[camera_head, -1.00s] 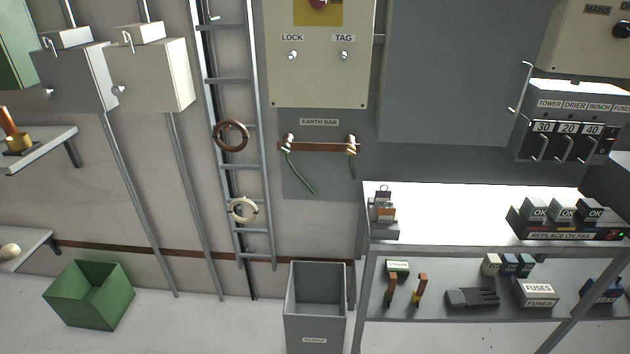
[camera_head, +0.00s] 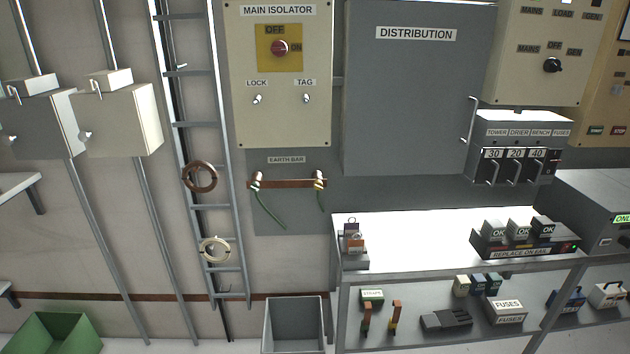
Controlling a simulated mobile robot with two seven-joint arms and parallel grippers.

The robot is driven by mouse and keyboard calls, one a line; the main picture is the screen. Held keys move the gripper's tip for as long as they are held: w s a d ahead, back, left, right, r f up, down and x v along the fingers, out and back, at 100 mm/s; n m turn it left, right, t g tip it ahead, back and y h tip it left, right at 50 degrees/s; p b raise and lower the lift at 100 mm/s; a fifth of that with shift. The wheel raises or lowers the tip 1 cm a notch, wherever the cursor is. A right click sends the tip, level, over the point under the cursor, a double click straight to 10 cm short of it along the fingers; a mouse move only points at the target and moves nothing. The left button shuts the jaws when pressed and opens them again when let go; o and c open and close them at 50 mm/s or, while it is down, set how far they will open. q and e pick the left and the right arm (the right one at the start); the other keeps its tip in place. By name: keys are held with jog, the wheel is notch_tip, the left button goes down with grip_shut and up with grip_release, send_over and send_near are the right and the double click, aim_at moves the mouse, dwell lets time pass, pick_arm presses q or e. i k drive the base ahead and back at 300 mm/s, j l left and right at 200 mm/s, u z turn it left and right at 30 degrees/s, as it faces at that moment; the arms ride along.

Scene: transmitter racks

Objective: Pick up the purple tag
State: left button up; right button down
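A small stand (camera_head: 355,262) sits at the left end of the upper bench shelf. On it is an orange-brown block-like item (camera_head: 354,244), with a small dark, purplish piece (camera_head: 350,227) with a thin loop on top just behind it. This piece may be the purple tag, but it is too small to be sure. The hook labelled TAG (camera_head: 306,98) on the main isolator panel (camera_head: 284,125) is empty. Neither of my grippers is in view.
The bench (camera_head: 410,235) has a clear bright top between the stand and the fuse tester (camera_head: 525,247). Its lower shelf holds a FUSES box (camera_head: 505,311) and small tools. A grey bin (camera_head: 294,325) stands left of the bench; a ladder (camera_head: 190,125) is on the wall.

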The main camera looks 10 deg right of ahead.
aim_at(349, 228)
jog(key=i+l+z, duration=0.1)
jog(key=i, duration=0.5)
jog(key=i+l+z, duration=0.1)
jog(key=i+l, duration=0.2)
jog(key=i, duration=0.25)
